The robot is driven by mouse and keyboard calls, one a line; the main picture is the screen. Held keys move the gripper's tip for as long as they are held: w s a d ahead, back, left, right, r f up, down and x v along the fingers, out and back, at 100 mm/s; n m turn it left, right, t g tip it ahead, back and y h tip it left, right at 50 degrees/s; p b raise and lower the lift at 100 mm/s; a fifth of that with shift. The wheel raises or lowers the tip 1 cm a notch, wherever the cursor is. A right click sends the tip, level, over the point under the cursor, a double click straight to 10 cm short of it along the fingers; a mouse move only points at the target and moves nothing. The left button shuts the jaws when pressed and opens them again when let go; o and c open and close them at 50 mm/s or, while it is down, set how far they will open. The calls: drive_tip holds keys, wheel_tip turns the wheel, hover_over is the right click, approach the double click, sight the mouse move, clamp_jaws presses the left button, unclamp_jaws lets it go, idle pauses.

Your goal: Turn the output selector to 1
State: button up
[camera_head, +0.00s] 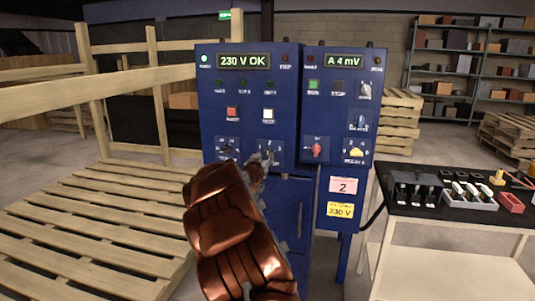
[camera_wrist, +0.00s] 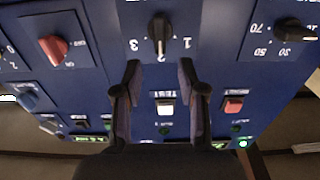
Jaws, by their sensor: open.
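The output selector (camera_wrist: 160,36) is a black knob on the blue panel, labelled 3, 2 and 1 in the upside-down wrist view. Its pale pointer mark appears to face the 2. My gripper (camera_wrist: 159,66) is open, with its two dark fingers spread and the fingertips just below the knob in that view. Nothing is between the fingers; I cannot tell how far they are from the panel. In the head view my gripper (camera_head: 262,160) is in front of the lower right of the left cabinet and partly hides the selector.
A red knob (camera_wrist: 52,48) and a black dial marked 30, 50 and 70 (camera_wrist: 295,31) flank the selector. White (camera_wrist: 165,107) and red (camera_wrist: 233,104) buttons lie near the fingers. A pallet (camera_head: 95,235) is at left, a black-topped table (camera_head: 440,214) at right.

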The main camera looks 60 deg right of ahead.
sight(268, 152)
drive_tip(key=shift+p+x, duration=0.45)
drive_tip(key=shift+x, duration=2.4)
drive_tip(key=shift+c, duration=0.2)
drive_tip(key=shift+a, duration=0.1)
clamp_jaws()
